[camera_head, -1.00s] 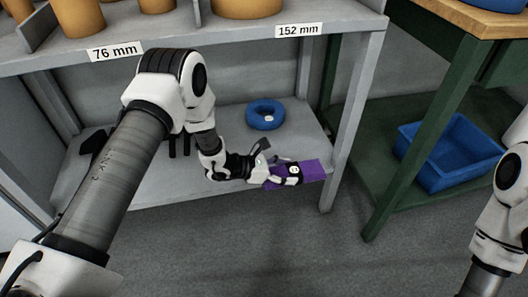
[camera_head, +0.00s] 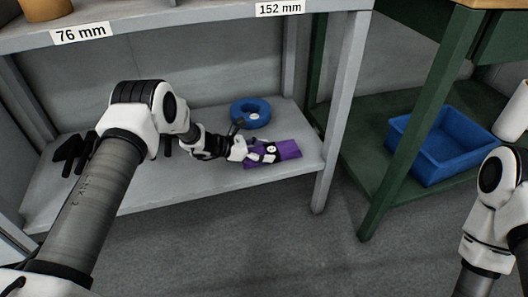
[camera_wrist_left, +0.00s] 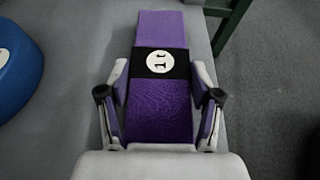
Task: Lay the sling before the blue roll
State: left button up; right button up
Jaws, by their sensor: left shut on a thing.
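The sling is a flat purple folded strap (camera_head: 287,150) with a black band and a round white label marked "1 t". It lies along the lower grey shelf or just over it; I cannot tell if it touches. My left gripper (camera_head: 262,154) is shut on the sling, with one finger on each side, as the left wrist view (camera_wrist_left: 160,108) shows. The blue roll (camera_head: 251,113) lies flat on the shelf behind the sling, apart from it. Its edge also shows at the left of the left wrist view (camera_wrist_left: 14,75). My right gripper is out of view.
The grey lower shelf (camera_head: 235,180) has bare room in front of the sling. Dark bracket-like things (camera_head: 78,152) stand at its left. A shelf post (camera_head: 338,120) rises at the right. A blue bin (camera_head: 445,150) sits on the green bench's lower shelf.

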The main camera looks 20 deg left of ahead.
pick_arm(q)
jog(key=o, duration=1.4)
jog(key=shift+o, duration=0.2)
jog(key=shift+a+r+p, duration=0.1)
jog(key=shift+r+p, duration=0.1)
jog(key=shift+p, duration=0.15)
jog(key=p+v, duration=0.4)
jog(key=v, duration=0.7)
jog(key=shift+s+a+p, duration=0.3)
